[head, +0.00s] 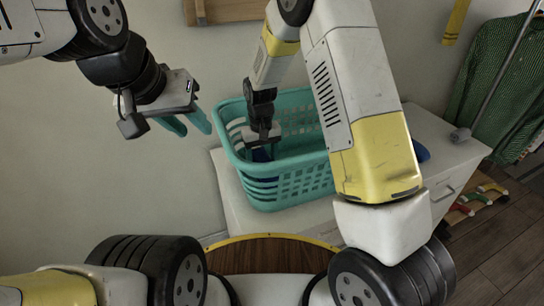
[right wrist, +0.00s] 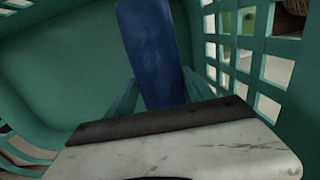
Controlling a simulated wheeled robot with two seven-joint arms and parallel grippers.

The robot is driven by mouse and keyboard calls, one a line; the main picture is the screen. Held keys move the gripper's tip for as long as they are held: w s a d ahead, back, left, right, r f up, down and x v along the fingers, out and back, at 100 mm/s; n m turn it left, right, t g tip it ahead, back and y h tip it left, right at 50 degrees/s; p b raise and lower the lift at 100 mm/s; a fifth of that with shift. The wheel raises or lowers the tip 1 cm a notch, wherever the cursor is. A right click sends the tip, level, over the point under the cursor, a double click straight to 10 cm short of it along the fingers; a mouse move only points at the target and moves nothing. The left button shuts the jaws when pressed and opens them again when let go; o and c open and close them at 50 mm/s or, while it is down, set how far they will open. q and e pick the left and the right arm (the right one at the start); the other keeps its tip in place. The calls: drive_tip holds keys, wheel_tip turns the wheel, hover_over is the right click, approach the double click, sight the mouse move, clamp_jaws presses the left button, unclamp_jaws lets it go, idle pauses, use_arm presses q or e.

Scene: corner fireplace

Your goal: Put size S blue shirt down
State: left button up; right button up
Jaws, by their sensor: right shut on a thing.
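The blue shirt (right wrist: 150,45) is a folded dark blue bundle between the teal fingers of my right gripper (right wrist: 158,80) in the right wrist view. In the head view, my right gripper (head: 264,148) reaches down into the teal laundry basket (head: 236,140), and only a small bit of blue (head: 261,156) shows below it. I cannot tell whether the shirt touches the basket's floor. No size mark is readable. My left gripper (head: 191,126) is open and empty, in the air left of the basket.
The basket stands on a white cabinet (head: 455,150). Another blue item (head: 421,152) shows at right, partly behind my right arm. A green garment (head: 500,75) hangs at far right beside a metal pole. Several small colourful things (head: 485,192) lie low beside the cabinet.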

drive_tip(key=shift+f, duration=2.7)
drive_tip(key=o, duration=1.5)
drive_tip(key=shift+f, duration=0.1)
